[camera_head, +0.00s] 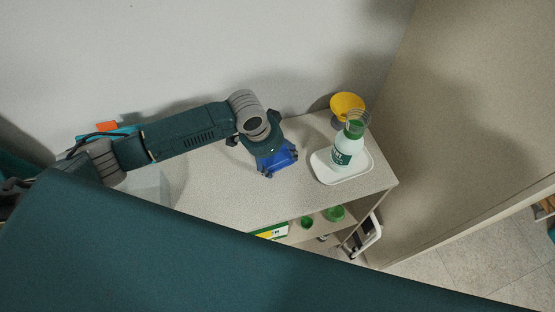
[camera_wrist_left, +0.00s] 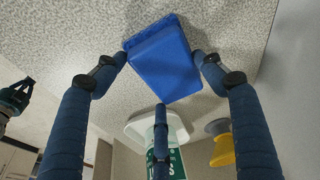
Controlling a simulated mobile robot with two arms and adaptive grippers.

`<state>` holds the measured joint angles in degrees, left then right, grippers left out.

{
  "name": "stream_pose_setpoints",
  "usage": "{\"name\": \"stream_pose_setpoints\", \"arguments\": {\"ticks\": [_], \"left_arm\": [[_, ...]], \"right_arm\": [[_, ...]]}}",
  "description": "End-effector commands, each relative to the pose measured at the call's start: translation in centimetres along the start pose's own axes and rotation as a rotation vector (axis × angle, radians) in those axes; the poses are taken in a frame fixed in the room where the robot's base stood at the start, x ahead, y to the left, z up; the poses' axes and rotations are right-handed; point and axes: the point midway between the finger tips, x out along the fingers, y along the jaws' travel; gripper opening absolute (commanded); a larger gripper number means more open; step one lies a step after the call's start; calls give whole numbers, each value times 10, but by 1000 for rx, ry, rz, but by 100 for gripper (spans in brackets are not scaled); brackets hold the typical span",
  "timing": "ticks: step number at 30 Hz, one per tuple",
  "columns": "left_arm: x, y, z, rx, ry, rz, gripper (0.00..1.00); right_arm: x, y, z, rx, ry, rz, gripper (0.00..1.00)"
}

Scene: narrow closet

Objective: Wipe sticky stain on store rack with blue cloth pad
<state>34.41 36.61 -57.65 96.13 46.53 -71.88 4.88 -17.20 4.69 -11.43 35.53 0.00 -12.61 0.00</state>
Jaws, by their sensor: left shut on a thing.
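The blue cloth pad (camera_head: 285,157) is at my left gripper (camera_head: 272,163), over the speckled top of the store rack (camera_head: 225,195). In the left wrist view the pad (camera_wrist_left: 165,60) sits between the blue-padded fingers of the left gripper (camera_wrist_left: 160,72), which is shut on it. The pad is at or very near the rack top; I cannot tell whether it presses on it. No stain shows on the visible top; the gripper and pad hide part of it. A dark gripper-like part at the left edge of the wrist view looks like my right gripper (camera_wrist_left: 15,97); its jaws are unclear.
A white tray (camera_head: 330,176) with a green-labelled white bottle (camera_head: 343,153) stands right of the pad. A yellow funnel-like item (camera_head: 346,104) is behind it. A clear bin (camera_head: 150,184) is at the left. Walls close in behind and right. Green items (camera_head: 335,213) sit on a lower shelf.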

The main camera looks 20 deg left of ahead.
Motion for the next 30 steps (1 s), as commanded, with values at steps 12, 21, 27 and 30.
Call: {"name": "stream_pose_setpoints", "arguments": {"ticks": [12,21,27,30], "left_arm": [[-17,-2,-3,-1,-4,-4,44],[-46,-1,-12,0,-1,-3,44],[-57,0,-15,-1,-3,-2,44],[-57,0,-15,-1,-3,-2,44]], "right_arm": [[0,-2,0,1,0,-2,0],[0,-4,-1,2,1,-5,0],[0,-4,-1,2,1,-5,0],[0,-4,-1,1,1,-5,0]]}}
